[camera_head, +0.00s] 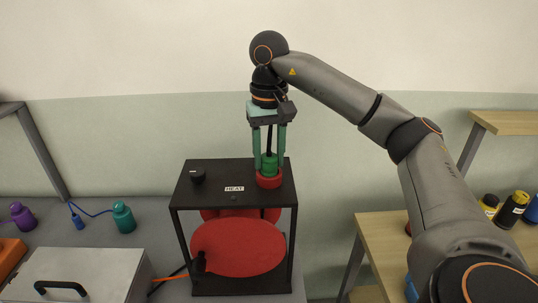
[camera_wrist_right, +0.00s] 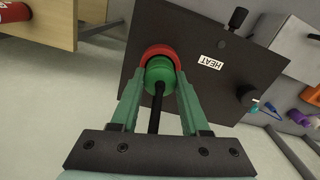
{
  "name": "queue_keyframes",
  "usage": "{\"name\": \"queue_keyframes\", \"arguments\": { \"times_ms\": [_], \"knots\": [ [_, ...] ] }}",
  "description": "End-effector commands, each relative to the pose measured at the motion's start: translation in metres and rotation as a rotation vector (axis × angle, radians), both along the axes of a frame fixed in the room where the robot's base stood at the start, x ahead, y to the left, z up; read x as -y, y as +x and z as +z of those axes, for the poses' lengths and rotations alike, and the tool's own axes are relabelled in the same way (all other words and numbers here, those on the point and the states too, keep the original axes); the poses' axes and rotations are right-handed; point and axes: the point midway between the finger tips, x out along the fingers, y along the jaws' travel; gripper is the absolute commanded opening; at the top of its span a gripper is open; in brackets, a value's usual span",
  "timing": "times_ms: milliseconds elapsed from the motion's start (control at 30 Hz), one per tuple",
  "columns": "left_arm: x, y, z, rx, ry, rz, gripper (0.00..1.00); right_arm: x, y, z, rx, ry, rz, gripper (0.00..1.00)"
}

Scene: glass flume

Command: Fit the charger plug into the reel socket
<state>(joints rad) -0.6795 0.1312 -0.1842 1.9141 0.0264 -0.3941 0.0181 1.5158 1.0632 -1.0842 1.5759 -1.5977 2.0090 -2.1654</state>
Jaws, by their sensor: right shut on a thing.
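A green plug (camera_head: 269,165) with a black stem is between the fingers of my right gripper (camera_head: 269,160), which is shut on it. The plug also shows in the right wrist view (camera_wrist_right: 159,76). A red ring-shaped socket (camera_head: 269,181) stands on top of a black box frame (camera_head: 225,175) labelled HEAT. The plug is upright, directly over the red socket, and its lower end meets the socket's rim. How deep it sits is hidden. In the wrist view the fingertips reach close to the red socket (camera_wrist_right: 160,51). My left gripper is not in view.
Large red discs (camera_head: 240,248) sit inside the black frame. A metal case (camera_head: 85,272), a teal bottle-shaped object (camera_head: 123,217) with a blue cord and a purple one (camera_head: 22,215) lie to the left. A wooden table (camera_head: 375,235) with yellow-and-black containers (camera_head: 512,209) stands right.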

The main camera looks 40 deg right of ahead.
Motion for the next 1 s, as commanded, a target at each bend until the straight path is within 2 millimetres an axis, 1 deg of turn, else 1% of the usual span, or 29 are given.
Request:
{"name": "queue_keyframes", "arguments": {
  "times_ms": [67,100,333,567,700,867,1000],
  "knots": [
    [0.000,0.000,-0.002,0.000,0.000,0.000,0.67,0.000,0.000,-0.004,0.000,0.000,0.000,0.00],
    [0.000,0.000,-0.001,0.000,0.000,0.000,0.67,0.000,0.000,-0.002,0.000,0.000,0.000,0.50],
    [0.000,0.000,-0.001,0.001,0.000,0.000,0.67,0.000,0.000,-0.002,0.000,0.000,0.000,0.75],
    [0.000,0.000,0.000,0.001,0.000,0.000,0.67,0.000,0.000,-0.002,0.000,0.000,0.000,0.75],
    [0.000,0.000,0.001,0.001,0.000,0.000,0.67,0.000,0.000,0.003,0.000,0.000,0.001,0.75],
    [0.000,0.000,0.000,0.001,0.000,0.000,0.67,-0.001,0.001,0.016,0.003,-0.001,0.003,0.75],
    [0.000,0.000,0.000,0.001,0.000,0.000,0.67,0.000,0.000,0.031,0.004,-0.001,0.001,0.75]
  ]
}}
